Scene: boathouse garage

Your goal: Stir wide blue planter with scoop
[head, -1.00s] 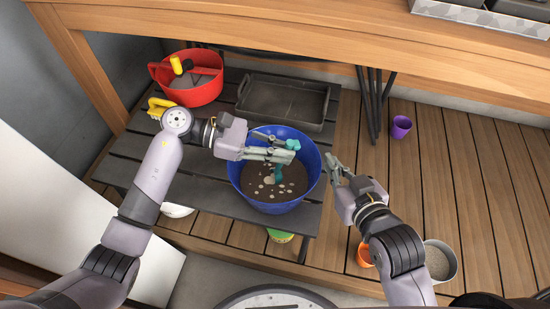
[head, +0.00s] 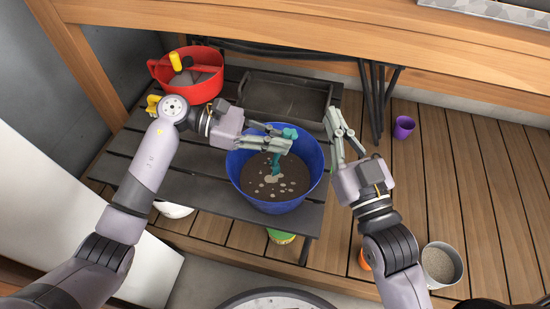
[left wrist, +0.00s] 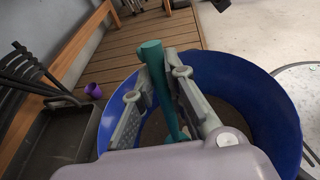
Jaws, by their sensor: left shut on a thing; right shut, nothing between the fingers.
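The wide blue planter (head: 309,188) stands on the dark slatted bench with brown soil and pale pebbles inside. A teal scoop (head: 276,166) is held in my left gripper (head: 288,143), which is shut on its handle above the planter. The scoop's lower end reaches down to the soil; whether its tip is buried I cannot tell. In the left wrist view the teal handle (left wrist: 154,75) stands between the fingers, inside the planter's blue rim (left wrist: 268,88). My right gripper (head: 340,122) is shut and empty, to the right of the planter and apart from it.
A red tub (head: 204,87) with a yellow-handled tool sits at the back left of the bench. A black tray (head: 285,98) lies behind the planter. A purple cup (head: 404,127) and a grey pot of pale grit (head: 441,264) stand on the wooden floor at right.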

